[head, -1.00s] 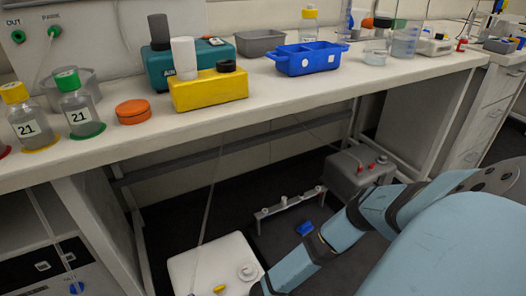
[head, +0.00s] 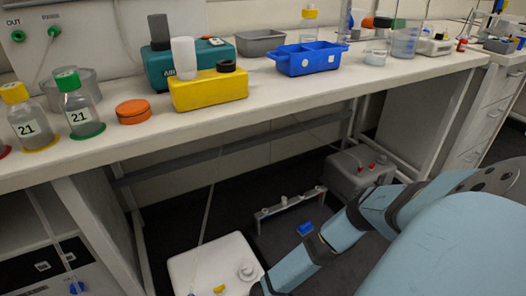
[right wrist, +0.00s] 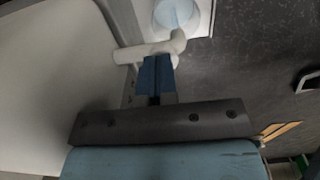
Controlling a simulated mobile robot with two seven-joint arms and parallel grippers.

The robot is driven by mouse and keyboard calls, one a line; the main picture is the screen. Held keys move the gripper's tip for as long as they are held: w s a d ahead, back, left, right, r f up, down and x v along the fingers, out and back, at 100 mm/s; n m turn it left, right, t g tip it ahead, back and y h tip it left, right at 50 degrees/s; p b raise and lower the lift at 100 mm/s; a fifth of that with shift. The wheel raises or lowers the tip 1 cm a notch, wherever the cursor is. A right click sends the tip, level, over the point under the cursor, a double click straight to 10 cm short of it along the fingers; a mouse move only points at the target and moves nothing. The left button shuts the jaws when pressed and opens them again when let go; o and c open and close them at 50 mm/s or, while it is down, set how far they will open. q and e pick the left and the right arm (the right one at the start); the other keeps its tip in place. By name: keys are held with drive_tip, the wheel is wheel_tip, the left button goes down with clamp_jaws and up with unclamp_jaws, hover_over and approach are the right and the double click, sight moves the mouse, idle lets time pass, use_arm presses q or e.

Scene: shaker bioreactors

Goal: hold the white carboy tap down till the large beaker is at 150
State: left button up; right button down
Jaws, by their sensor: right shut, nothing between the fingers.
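The white carboy (head: 205,262) stands on the floor under the bench. Its wall (right wrist: 55,75) fills the left of the right wrist view, with the white tap (right wrist: 145,53) sticking out at the top. My right gripper (right wrist: 156,62) is shut and empty, its blue fingertips at the tap, apparently touching it. Beyond the tap's end, a round vessel with pale blue contents (right wrist: 175,13), likely the large beaker, sits on a white plate (right wrist: 201,25). Its marks and level cannot be read. In the head view my right arm hides the tap and gripper. My left gripper is out of view.
The bench edge (head: 300,112) runs above the carboy. A grey container with red fittings (head: 355,178) and a low rack (head: 290,203) stand on the floor behind. Bottles, a blue tray (head: 307,62) and beakers (head: 404,42) stand on the bench. Dark floor lies right of the tap.

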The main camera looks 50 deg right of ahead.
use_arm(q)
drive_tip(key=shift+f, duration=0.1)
use_arm(e)
drive_tip(key=shift+s+d+f, duration=0.1)
drive_tip(key=shift+s+f, duration=0.25)
drive_tip(key=shift+s, duration=0.05)
drive_tip(key=r+p, duration=0.5)
drive_tip(key=p, duration=0.1)
drive_tip(key=shift+w, duration=0.2)
use_arm(q)
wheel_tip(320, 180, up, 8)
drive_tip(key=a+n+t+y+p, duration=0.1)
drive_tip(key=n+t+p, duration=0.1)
drive_tip(key=p, duration=0.2)
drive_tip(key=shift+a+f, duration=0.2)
use_arm(e)
wheel_tip(320, 180, up, 10)
drive_tip(key=shift+w+f, duration=0.15)
drive_tip(key=shift+w, duration=0.15)
drive_tip(key=shift+a, duration=0.2)
